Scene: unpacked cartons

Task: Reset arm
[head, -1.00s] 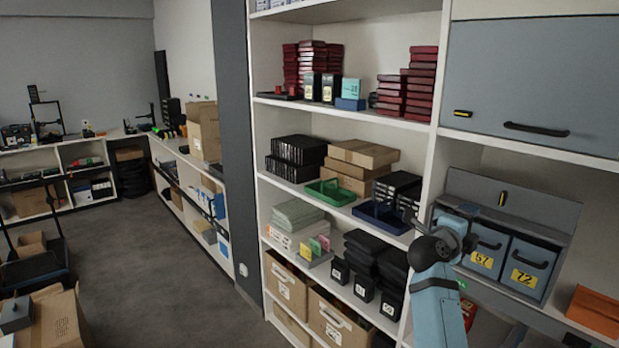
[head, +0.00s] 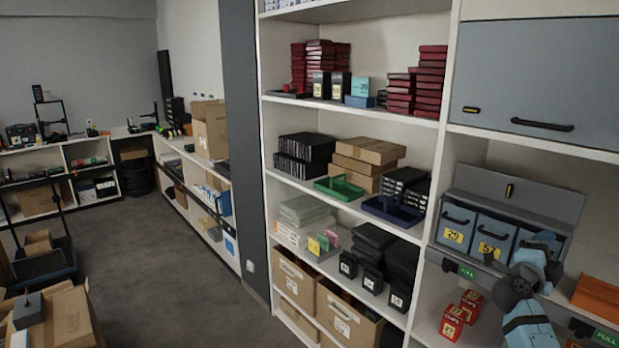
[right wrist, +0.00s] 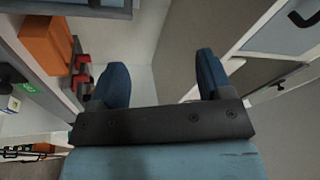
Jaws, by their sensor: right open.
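My right arm (head: 526,300) is raised at the lower right of the head view, in front of the shelf with the grey numbered bins (head: 489,235). Its far end covers part of the right-hand bin. In the right wrist view my right gripper (right wrist: 163,78) has two dark blue fingers standing wide apart with nothing between them. It is open and empty. My left arm and gripper are not in view.
Red boxes (head: 461,312) stand on the shelf below the bins. An orange box (head: 597,298) lies at the right; an orange block (right wrist: 46,43) shows in the right wrist view. A shelf unit with cartons and trays stands left of my arm. Grey floor (head: 180,275) is open at left.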

